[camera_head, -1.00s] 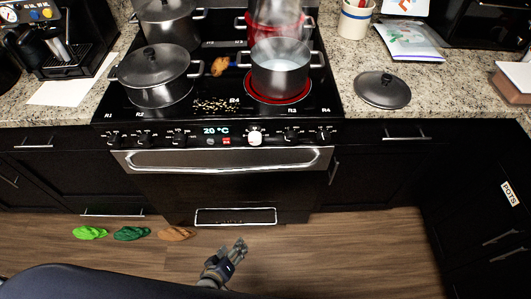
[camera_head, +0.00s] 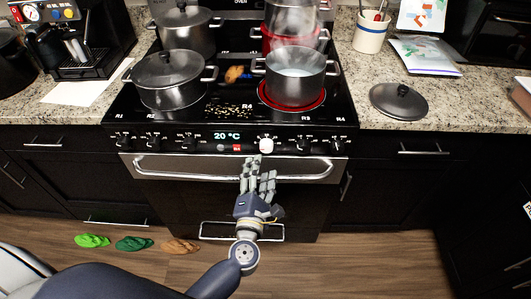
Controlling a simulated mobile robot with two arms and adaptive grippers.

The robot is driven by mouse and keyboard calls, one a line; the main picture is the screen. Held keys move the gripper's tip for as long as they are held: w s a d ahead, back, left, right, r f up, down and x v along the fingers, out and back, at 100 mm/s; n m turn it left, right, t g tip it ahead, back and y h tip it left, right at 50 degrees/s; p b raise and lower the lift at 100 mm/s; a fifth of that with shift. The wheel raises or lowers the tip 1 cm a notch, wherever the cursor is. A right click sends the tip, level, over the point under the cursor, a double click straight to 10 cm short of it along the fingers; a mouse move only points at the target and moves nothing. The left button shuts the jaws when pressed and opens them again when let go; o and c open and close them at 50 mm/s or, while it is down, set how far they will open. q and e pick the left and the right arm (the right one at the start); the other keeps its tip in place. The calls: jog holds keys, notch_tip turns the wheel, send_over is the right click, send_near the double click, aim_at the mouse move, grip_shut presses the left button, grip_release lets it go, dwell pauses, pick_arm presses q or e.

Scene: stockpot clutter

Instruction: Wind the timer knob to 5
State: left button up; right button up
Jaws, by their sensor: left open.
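The timer knob appears to be the white knob (camera_head: 266,145) on the stove's front control panel, right of the display (camera_head: 227,135) that reads 20 °C. Its markings are too small to read. My left gripper (camera_head: 258,170) is open and empty, in front of the oven handle (camera_head: 165,166) and just below the white knob, with its fingers pointing up toward the panel. It looks apart from the knob. My right gripper is not in view.
Black knobs (camera_head: 304,144) line the panel on both sides. An open pot (camera_head: 295,80) stands on a glowing red burner, and a lidded pot (camera_head: 168,82) stands left. A loose lid (camera_head: 398,102) lies on the right counter. Sandals (camera_head: 133,244) lie on the floor.

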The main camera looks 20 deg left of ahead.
aim_at(265, 150)
pick_arm(q)
jog(key=w, duration=0.4)
jog(key=w+a, duration=0.1)
jog(key=w, duration=0.1)
jog(key=shift+w, duration=0.4)
jog(key=shift+c, duration=0.6)
jog(key=c, duration=0.9)
